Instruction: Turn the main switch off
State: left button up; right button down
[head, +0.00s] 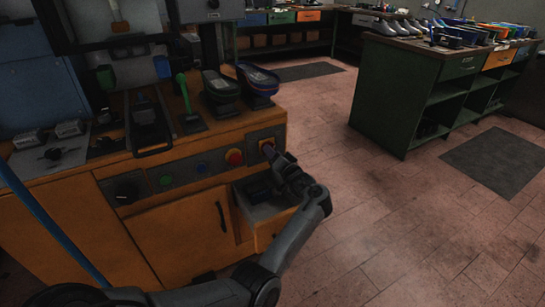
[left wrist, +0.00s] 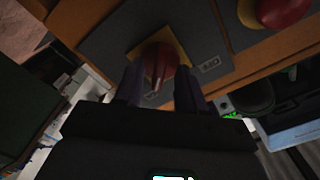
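The main switch is a red rotary knob on a yellow plate (left wrist: 158,57), on the dark panel at the right end of the orange cabinet's front. In the head view the switch (head: 267,145) is partly covered by my left gripper (head: 276,157). In the left wrist view my left gripper (left wrist: 160,80) has its two fingers apart, one on each side of the knob's lower part. A light mark shows on the knob's grip, which points roughly down in that view. I cannot tell whether the fingers touch the knob. My right gripper is not in view.
A red mushroom button (head: 234,157) sits just left of the switch, with a green button (head: 166,181) further left. An open drawer (head: 262,211) juts out below my left gripper. A green workbench (head: 400,100) stands across clear tiled floor.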

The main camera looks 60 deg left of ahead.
pick_arm(q)
jog(key=shift+a, duration=0.25)
jog(key=shift+c, duration=0.4)
grip_shut()
jog(key=shift+n+b, duration=0.4)
jog(key=shift+n, duration=8.5)
